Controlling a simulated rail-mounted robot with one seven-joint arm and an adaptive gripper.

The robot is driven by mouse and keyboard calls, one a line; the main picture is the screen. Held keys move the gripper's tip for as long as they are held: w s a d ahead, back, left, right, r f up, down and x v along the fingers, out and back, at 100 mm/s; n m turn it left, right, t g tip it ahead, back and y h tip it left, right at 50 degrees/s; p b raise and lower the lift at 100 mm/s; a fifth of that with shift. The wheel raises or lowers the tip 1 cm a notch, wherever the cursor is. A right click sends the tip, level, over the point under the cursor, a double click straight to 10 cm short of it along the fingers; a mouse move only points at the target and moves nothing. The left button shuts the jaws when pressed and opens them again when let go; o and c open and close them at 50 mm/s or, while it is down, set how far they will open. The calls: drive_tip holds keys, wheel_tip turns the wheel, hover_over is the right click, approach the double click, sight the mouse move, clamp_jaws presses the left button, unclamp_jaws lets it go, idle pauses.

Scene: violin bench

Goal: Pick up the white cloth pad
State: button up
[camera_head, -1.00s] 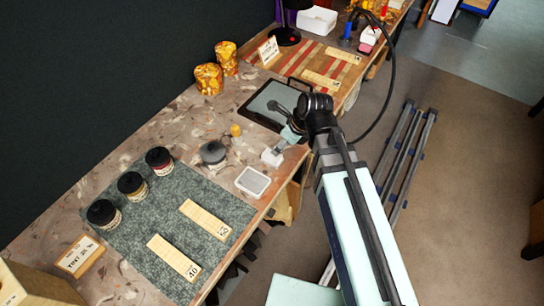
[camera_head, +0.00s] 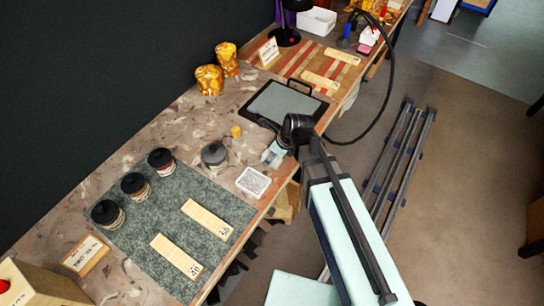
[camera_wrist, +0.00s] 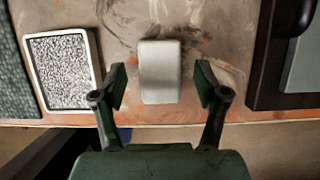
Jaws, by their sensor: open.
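The white cloth pad (camera_wrist: 160,66) is a small pale block with a rounded far end. It lies on the bench between my fingers in the wrist view. My gripper (camera_wrist: 161,80) is open, with one finger on each side of the pad and a gap showing on both sides. In the head view my gripper (camera_head: 275,153) is low over the bench's front edge and hides most of the pad. I cannot tell how far the fingertips are above the bench top.
A white-rimmed tray with a speckled grey inside (camera_wrist: 62,70) lies close left of the pad. A dark-framed board (camera_head: 287,103) lies to the right. A grey-lidded jar (camera_head: 214,155) stands behind the tray. Lidded jars and wooden strips rest on the grey mat (camera_head: 165,214).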

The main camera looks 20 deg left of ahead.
drive_tip(key=shift+a+f, duration=0.25)
drive_tip(key=shift+f, duration=0.3)
drive_tip(key=c, duration=1.2)
drive_tip(key=shift+o, duration=0.2)
drive_tip(key=shift+r, duration=0.1)
